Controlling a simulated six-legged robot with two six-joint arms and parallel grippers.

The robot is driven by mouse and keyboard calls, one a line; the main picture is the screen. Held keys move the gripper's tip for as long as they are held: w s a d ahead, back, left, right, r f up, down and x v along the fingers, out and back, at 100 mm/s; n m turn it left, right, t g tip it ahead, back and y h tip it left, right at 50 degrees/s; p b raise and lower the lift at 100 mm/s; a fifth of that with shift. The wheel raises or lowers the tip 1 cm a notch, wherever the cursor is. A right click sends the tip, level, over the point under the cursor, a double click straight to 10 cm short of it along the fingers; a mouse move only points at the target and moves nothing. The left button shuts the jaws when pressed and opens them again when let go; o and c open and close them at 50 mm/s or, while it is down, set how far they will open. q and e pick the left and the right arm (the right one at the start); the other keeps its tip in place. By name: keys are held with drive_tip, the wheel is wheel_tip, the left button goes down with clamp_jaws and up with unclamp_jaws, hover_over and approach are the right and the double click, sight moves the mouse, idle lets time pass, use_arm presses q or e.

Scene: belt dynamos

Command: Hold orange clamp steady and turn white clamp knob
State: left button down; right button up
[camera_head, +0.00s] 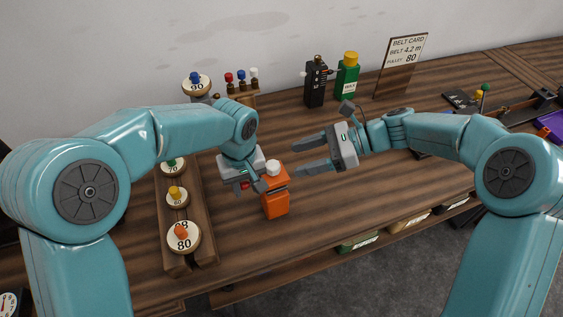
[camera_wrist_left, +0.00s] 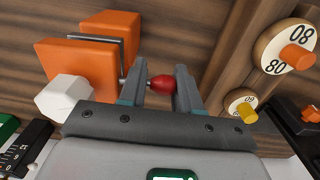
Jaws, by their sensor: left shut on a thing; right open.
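The orange clamp (camera_head: 275,200) stands on the wooden bench with its white knob (camera_head: 273,168) on top. In the left wrist view the clamp (camera_wrist_left: 75,65) is beside the fingers, with the white faceted knob (camera_wrist_left: 64,97) near the palm. My left gripper (camera_head: 245,190) is at the clamp's left side. Its fingers (camera_wrist_left: 160,85) are shut on a red knob (camera_wrist_left: 163,84), whose thin metal rod runs toward the clamp. My right gripper (camera_head: 299,158) is open and empty, right of the clamp; its fingers point left toward the white knob, apart from it.
A wooden rack (camera_head: 205,245) with several numbered round discs lies left of the clamp. A black box (camera_head: 316,82), a green bottle-like item (camera_head: 347,80) and a belt card (camera_head: 402,60) stand at the back. Coloured pegs (camera_head: 241,78) stand behind my left arm.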

sight(282, 173)
drive_tip(key=x, duration=0.6)
drive_tip(key=shift+d, duration=0.1)
drive_tip(key=c, duration=1.1)
